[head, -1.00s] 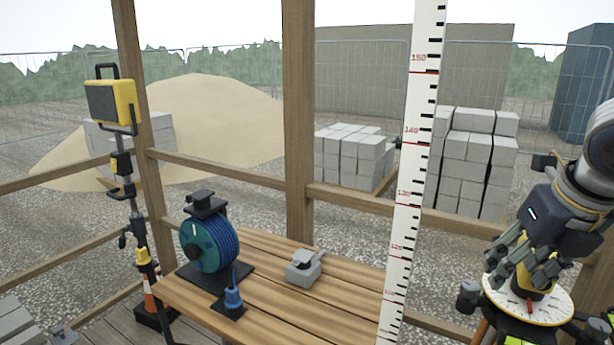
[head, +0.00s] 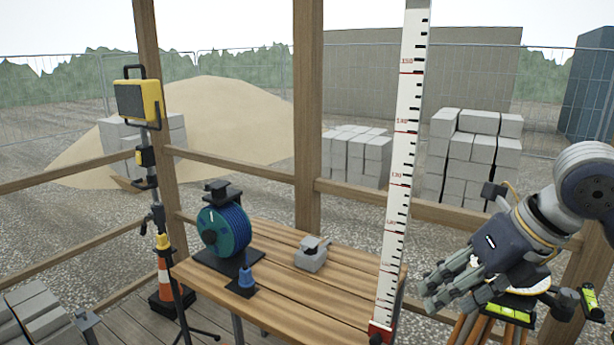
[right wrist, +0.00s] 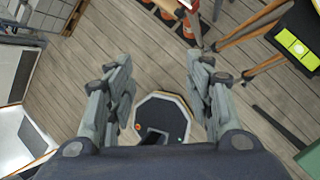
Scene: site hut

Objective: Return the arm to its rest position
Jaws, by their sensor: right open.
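My right gripper (head: 452,296) is at the right of the head view, angled down and to the left. It is in front of a tripod-mounted round white dial (head: 541,285), which it partly hides. In the right wrist view the two fingers of my right gripper (right wrist: 160,90) stand wide apart with nothing between them. Below them show the plank floor (right wrist: 150,60) and a dark octagonal part with a light rim. My left gripper is in neither view.
A wooden bench (head: 290,290) holds a blue cable reel (head: 222,232), a blue plug (head: 246,276) and a grey device (head: 312,254). A tall measuring staff (head: 404,150) stands close to my right gripper. A yellow lamp (head: 138,102) stands at the left.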

